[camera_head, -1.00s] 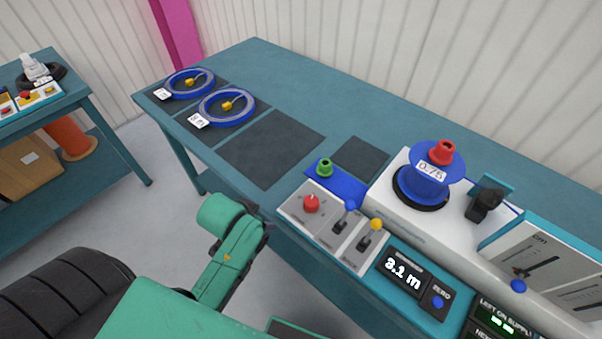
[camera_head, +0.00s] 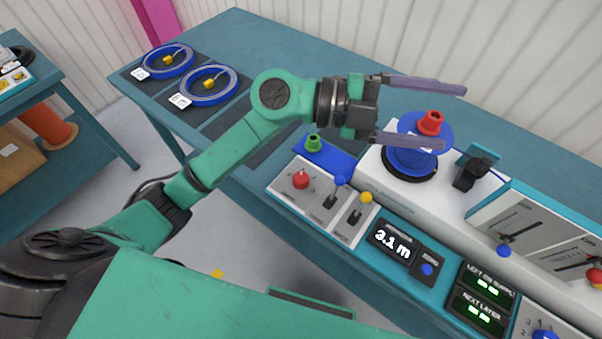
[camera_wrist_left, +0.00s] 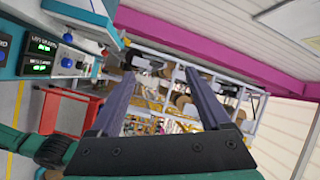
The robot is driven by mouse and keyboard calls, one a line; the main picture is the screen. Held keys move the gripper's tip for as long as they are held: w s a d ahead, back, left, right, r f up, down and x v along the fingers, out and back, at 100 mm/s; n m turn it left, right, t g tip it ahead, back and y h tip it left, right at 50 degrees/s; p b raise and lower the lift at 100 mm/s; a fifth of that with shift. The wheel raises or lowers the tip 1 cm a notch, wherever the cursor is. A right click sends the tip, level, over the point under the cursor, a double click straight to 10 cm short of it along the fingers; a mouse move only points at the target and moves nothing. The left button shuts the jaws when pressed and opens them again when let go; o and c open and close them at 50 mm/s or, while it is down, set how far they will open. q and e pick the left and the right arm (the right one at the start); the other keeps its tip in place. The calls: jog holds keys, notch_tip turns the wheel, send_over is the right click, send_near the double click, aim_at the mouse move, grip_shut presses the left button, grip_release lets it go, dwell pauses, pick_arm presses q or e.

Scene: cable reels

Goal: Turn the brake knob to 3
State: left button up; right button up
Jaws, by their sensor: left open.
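A blue dial knob (camera_head: 545,335) with numbers around it, a 2 among them, sits on a white panel at the bottom right edge of the head view, partly cut off. I cannot read a brake label there. A red knob (camera_head: 300,180) sits on the grey control panel (camera_head: 285,191); its lettering is too small to read. My left gripper (camera_head: 454,117) is open and empty, raised over the bench near the blue reel (camera_head: 408,160), pointing right, well apart from the dial. Its two spread fingers also show in the left wrist view (camera_wrist_left: 160,72). My right gripper is not in view.
Blue-knobbed and yellow-knobbed levers (camera_head: 366,198) stand near a display reading 3.1 m (camera_head: 391,241). A black clamp-like part (camera_head: 472,174) and slider panels (camera_head: 520,222) stand right of the reel. Two blue cable coils (camera_head: 209,100) lie at the back left.

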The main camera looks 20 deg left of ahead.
pick_arm(q)
notch_tip(320, 180, down, 8)
jog(key=a+m+g+y, duration=0.1)
jog(key=a+g+y, duration=0.1)
jog(key=y, duration=0.4)
jog(key=n+y, duration=0.4)
jog(key=y, duration=0.8)
send_near(301, 177)
notch_tip(301, 177, down, 8)
jog(key=p, duration=0.3)
jog(key=shift+s+f, duration=0.1)
jog(key=shift+s, duration=0.1)
jog(key=shift+f, duration=0.5)
grip_shut()
